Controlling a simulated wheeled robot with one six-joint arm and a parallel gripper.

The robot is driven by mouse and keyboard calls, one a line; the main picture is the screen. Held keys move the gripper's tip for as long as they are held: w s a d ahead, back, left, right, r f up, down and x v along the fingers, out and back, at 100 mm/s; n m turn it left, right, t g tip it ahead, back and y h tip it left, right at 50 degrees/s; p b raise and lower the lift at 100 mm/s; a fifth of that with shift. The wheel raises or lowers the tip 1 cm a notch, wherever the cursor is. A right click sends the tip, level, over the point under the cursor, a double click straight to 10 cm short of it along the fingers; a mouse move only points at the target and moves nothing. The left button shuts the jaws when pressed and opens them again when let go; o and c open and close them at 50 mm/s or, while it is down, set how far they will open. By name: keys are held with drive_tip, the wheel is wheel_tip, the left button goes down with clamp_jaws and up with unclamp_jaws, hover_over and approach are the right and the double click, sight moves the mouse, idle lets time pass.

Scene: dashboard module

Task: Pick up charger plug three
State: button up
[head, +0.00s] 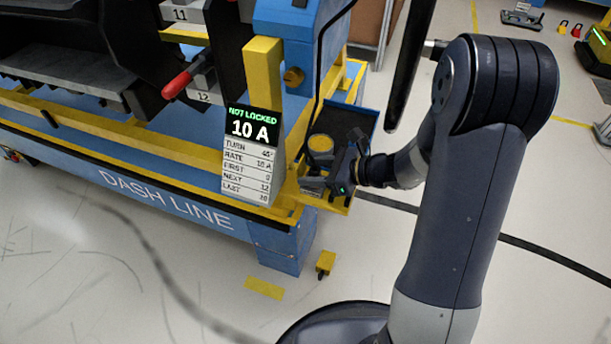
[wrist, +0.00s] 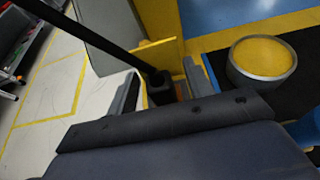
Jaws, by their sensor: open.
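My gripper (head: 318,186) is at the tray on the corner of the blue and yellow cart, pointing left in the head view. In the wrist view my gripper (wrist: 163,88) has its two grey fingers apart. A dark block-shaped plug (wrist: 158,86) with a thick black cable rising to the upper left shows between the fingers. I cannot tell whether the fingers touch it, and no number on it can be read. In the head view the plug is hidden or too small to make out beside the gripper.
The tray (head: 366,119) holds a round yellow-topped tin (head: 320,143), also in the wrist view (wrist: 262,60). A sign (head: 250,155) reads "NOT LOCKED 10 A". A red-handled lever (head: 178,84) sits left of it. A black cable (head: 314,85) hangs down to the tray. Open floor lies in front.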

clamp_jaws()
idle(0.5)
drive_tip(key=shift+r, duration=0.15)
